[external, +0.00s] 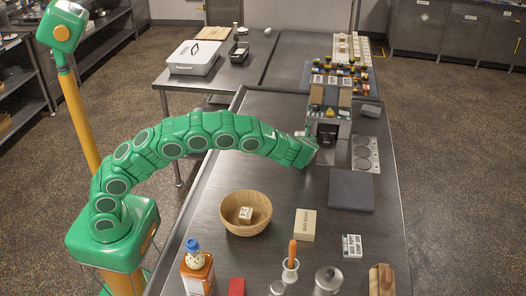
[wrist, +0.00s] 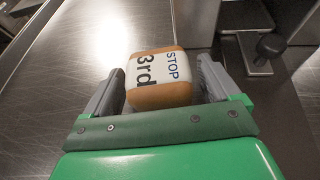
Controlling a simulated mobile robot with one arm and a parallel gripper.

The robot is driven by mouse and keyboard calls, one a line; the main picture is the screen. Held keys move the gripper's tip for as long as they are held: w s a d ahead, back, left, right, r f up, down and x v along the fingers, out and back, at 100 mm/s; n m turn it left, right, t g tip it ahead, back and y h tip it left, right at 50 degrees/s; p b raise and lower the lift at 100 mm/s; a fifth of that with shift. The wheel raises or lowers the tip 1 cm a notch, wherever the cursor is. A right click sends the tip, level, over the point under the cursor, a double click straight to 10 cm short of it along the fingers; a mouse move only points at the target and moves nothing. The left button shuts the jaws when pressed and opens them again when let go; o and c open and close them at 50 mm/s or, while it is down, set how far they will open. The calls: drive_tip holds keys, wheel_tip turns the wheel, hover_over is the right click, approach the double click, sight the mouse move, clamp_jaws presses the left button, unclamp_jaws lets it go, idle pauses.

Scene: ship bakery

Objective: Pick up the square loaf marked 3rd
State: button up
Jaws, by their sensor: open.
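The square loaf marked 3rd (wrist: 158,80) shows in the wrist view, brown with a white top printed "STOP" and "3rd". It sits between the two grey fingers of my gripper (wrist: 160,84), which are spread open on either side of it. A narrow gap shows at the right finger; at the left finger I cannot tell whether it touches. In the external view my gripper (external: 308,143) is over the metal counter, just left of the small machine. I cannot make out the loaf there; the gripper seems to hide it.
A grey-black machine (external: 328,122) stands close to the right of my gripper. A dark flat slab (external: 351,190) lies nearer the front. A wooden bowl (external: 233,224) holds a small labelled block (external: 246,214). Boxes, a bottle (external: 197,271) and jars crowd the front.

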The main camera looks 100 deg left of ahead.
sight(301, 134)
drive_tip(key=c, duration=1.1)
drive_tip(key=shift+o, duration=0.2)
drive_tip(key=shift+r, duration=0.65)
wheel_tip(301, 134, up, 2)
drive_tip(key=shift+r, duration=0.15)
drive_tip(key=s+d+r, duration=0.8)
drive_tip(key=s+r, duration=0.1)
drive_tip(key=s, duration=0.2)
drive_tip(key=shift+d+r, duration=0.25)
